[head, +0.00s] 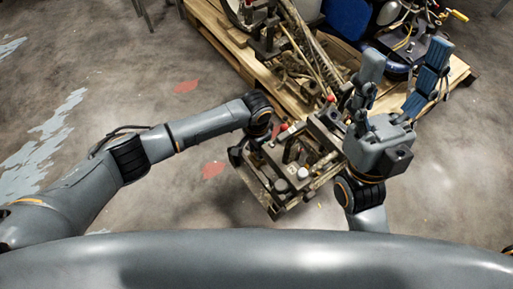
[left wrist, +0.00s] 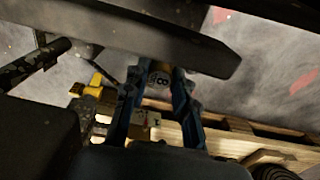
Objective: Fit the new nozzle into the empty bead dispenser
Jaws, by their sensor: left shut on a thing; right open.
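In the head view my left gripper (head: 243,150) is at the left side of the metal striper carriage (head: 278,196), mostly hidden by its own wrist. In the left wrist view its two blue fingers (left wrist: 158,85) are shut on a small round-ended piece (left wrist: 160,78) with pale markings, just below a dark metal bar (left wrist: 130,35). I cannot tell whether this piece is the nozzle. The empty bead dispenser cannot be made out for certain. My right gripper (head: 405,80) is open and empty, its fingers spread upward above the right side of the carriage.
A wooden pallet (head: 222,38) bearing machine parts and hoses lies behind the carriage. A yellow fitting (left wrist: 95,88) is left of the fingers in the left wrist view. Concrete floor with red patches (head: 186,86) is clear at the left.

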